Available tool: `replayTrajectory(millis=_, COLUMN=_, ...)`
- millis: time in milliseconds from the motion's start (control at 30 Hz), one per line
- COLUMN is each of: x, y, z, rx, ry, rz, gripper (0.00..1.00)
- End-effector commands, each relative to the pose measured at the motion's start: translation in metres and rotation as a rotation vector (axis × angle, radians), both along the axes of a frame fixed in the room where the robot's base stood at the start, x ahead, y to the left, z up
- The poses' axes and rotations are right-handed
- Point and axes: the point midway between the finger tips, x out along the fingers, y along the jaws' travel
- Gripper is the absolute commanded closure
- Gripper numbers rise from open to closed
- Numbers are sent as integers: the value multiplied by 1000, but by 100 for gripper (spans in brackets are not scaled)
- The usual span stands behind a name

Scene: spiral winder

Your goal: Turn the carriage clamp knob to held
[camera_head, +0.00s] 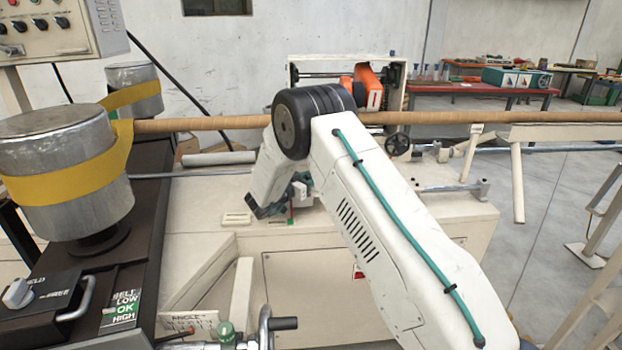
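A pale knob (18,293) sits on a dark control box at the lower left. Lettering beside it seems to end in "ELD"; I cannot read it fully or tell whether this is the carriage clamp knob. My arm reaches from the lower right to the middle. My gripper (268,208) points down over the cream machine bed, well right of that knob. Dark parts show at its end, but the finger gap is not clear. A small pale block (301,189) with green and red marks below it is close beside or behind the gripper, partly hidden.
A long brown tube (470,117) runs across behind my arm, with yellow belt (65,178) around metal drums (60,205) at left. A handwheel (397,145) and rails are right of the arm. A crank handle (283,324) rises at the front.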

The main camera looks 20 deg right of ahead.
Motion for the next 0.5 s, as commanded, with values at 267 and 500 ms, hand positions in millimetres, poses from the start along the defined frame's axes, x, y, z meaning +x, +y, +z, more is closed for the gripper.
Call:
replayTrajectory(millis=267, x=0, y=-1, z=0, rx=-1, ry=0, rz=-12, gripper=89)
replayTrajectory(millis=500, x=0, y=-1, z=0, rx=-1, ry=-1, rz=-11, gripper=46)
